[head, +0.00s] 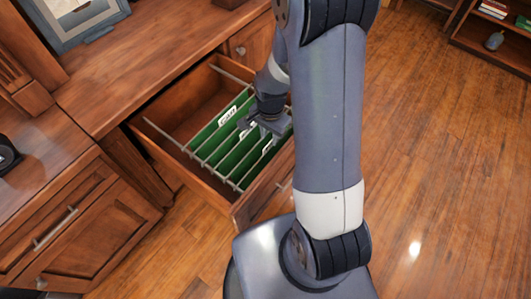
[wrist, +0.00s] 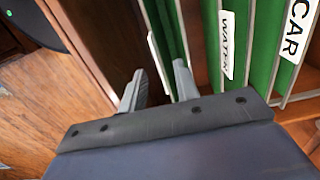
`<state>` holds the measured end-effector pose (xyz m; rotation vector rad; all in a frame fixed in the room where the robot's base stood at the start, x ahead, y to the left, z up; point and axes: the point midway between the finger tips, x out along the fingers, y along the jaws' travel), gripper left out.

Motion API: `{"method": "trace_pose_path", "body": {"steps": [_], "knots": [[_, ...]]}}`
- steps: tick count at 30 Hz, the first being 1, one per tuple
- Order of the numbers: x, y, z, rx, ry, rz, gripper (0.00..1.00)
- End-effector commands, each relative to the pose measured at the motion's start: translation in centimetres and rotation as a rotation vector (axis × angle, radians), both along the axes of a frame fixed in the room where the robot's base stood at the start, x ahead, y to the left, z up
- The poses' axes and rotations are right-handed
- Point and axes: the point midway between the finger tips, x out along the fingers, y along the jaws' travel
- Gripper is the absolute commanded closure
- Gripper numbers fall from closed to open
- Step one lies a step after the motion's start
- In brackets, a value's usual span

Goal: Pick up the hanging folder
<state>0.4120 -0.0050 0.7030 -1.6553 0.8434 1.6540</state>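Green hanging folders (head: 206,136) with white label tabs hang on metal rods in an open wooden drawer (head: 181,103). In the wrist view, one green folder (wrist: 268,40) is beside a tab reading "CAR" (wrist: 298,28), and another tab (wrist: 227,45) seems to read "WATER". My gripper (head: 264,124) is over the folders on the right side of the drawer, partly hiding them. In the wrist view its two fingers (wrist: 158,88) are apart, close to a metal rod and the end of the folders. I see no folder clearly between the fingers.
The drawer's wooden wall (wrist: 90,35) is close to the left finger. A wooden desk top (head: 135,65) with a picture frame (head: 82,18) lies left of the drawer. A closed cabinet (head: 75,225) is at lower left. Open wood floor (head: 440,170) lies right.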

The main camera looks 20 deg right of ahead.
Motion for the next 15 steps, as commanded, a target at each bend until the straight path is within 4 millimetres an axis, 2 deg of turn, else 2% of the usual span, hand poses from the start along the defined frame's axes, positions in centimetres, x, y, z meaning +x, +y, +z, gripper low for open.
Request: {"method": "trace_pose_path", "body": {"steps": [9, 15], "knots": [[0.1, -0.5, -4.2, 0.000, 0.004, 0.000, 0.70], [0.2, -0.5, -4.9, 0.000, 0.000, 0.000, 0.70]]}}
